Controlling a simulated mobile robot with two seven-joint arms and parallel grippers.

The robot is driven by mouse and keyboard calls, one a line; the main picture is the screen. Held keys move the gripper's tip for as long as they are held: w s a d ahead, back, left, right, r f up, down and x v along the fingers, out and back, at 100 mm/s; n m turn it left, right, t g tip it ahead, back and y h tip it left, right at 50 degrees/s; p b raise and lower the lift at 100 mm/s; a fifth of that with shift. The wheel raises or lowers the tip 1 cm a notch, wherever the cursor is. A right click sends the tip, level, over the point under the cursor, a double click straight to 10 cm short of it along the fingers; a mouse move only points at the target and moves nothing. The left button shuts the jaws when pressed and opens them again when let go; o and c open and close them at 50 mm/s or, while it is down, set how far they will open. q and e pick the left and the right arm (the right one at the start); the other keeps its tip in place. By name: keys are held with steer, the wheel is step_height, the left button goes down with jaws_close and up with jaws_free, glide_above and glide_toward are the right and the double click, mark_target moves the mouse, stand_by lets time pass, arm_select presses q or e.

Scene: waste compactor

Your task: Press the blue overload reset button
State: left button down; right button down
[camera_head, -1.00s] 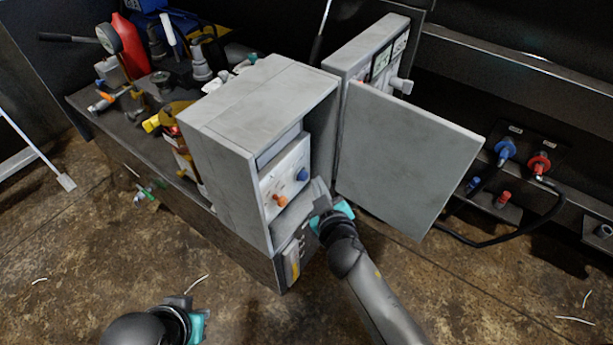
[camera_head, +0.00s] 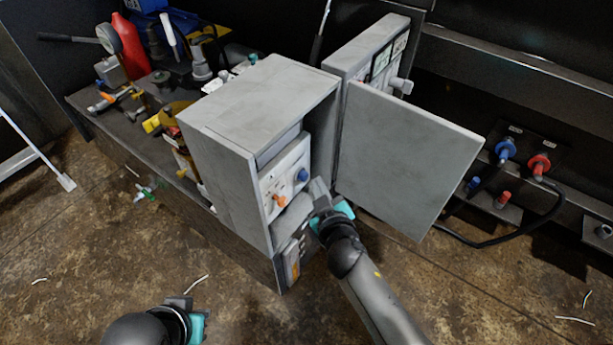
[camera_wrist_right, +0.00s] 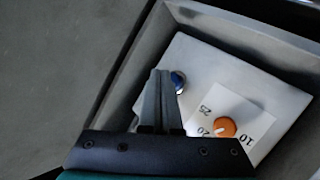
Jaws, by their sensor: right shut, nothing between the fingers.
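The blue overload reset button (camera_head: 302,175) is on a light panel (camera_head: 286,172) inside the open grey cabinet (camera_head: 240,120). It also shows in the right wrist view (camera_wrist_right: 178,81), partly hidden behind my fingers. An orange dial (camera_head: 280,200) sits on the same panel, to the lower left of the button; it also shows in the right wrist view (camera_wrist_right: 225,126). My right gripper (camera_head: 318,190) is shut and empty at the cabinet opening, close in front of the button. Contact cannot be told. My left gripper (camera_head: 190,305) is low at the bottom left, its fingers not clear.
The cabinet door (camera_head: 408,160) stands open to the right of my right gripper. A bench (camera_head: 130,150) with tools and a red bottle (camera_head: 130,45) is behind left. Blue (camera_head: 506,149) and red (camera_head: 539,163) connectors are at the right.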

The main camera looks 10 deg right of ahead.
steer(key=shift+w, duration=0.1)
stand_by(0.6)
steer(key=shift+w+a, duration=0.25)
steer(key=shift+a, duration=0.05)
steer(key=shift+w+a, duration=0.3)
steer(key=shift+a, duration=0.05)
stand_by(0.9)
steer(key=shift+s+d, duration=0.6)
steer(key=shift+s+d, duration=0.1)
steer(key=s+d+p, duration=0.1)
steer(key=s+d, duration=0.2)
steer(key=shift+s+d, duration=0.2)
stand_by(0.4)
stand_by(0.6)
